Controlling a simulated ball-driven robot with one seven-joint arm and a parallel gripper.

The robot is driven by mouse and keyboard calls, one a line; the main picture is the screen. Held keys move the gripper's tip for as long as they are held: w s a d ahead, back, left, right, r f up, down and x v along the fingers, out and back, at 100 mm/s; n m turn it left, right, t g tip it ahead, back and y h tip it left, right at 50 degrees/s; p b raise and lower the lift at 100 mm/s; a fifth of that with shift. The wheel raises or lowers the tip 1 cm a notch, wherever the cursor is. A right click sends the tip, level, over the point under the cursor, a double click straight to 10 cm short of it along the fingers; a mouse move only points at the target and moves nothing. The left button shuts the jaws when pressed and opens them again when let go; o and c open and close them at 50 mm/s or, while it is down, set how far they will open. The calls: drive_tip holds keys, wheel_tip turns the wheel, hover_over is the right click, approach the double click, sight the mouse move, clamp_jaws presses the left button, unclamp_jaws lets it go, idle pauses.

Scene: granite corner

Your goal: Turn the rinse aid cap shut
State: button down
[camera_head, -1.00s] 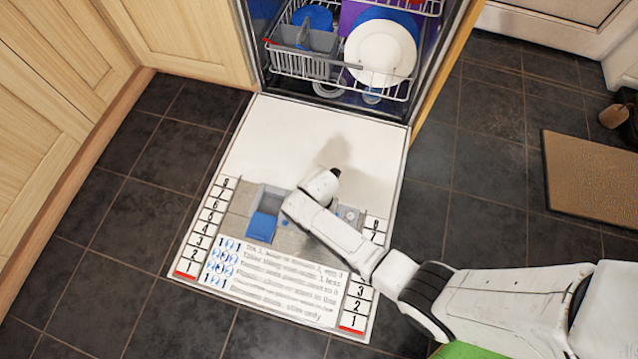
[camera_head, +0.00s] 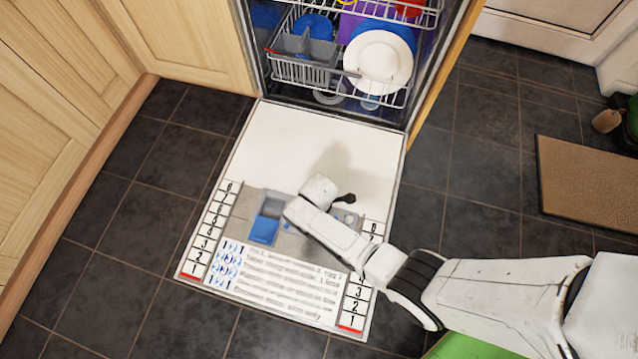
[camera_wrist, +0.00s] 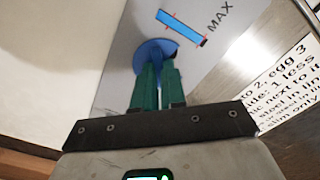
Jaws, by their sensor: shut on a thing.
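The rinse aid cap (camera_wrist: 148,51) is a round blue disc set in a grey panel in the wrist view. My gripper (camera_wrist: 160,72) has two green fingers, closed together on the cap from above, covering its near part. A blue strip with red marks and the word MAX lie beside it. In the head view my white wrist (camera_head: 318,190) is over the dispenser panel (camera_head: 290,243) on the lowered dishwasher door (camera_head: 285,145), and hides the cap and my fingertips. Whether the cap is fully seated cannot be told.
A recess with a blue lid (camera_head: 264,230) is left of my wrist. The lower rack (camera_head: 300,72) with a white plate (camera_head: 378,59) stands at the door's far end. Wooden cupboards (camera_head: 205,40) border the left. Dark floor tiles are free on the right, before a brown mat (camera_head: 590,180).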

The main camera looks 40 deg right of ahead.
drive_tip(key=m, duration=0.4)
drive_tip(key=shift+m+p, duration=0.3)
drive_tip(key=shift+p, duration=0.1)
drive_tip(key=shift+m, duration=1.6)
drive_tip(key=c, duration=1.2)
unclamp_jaws()
wheel_tip(320, 180, up, 11)
drive_tip(key=p, duration=0.7)
drive_tip(key=shift+f, duration=0.1)
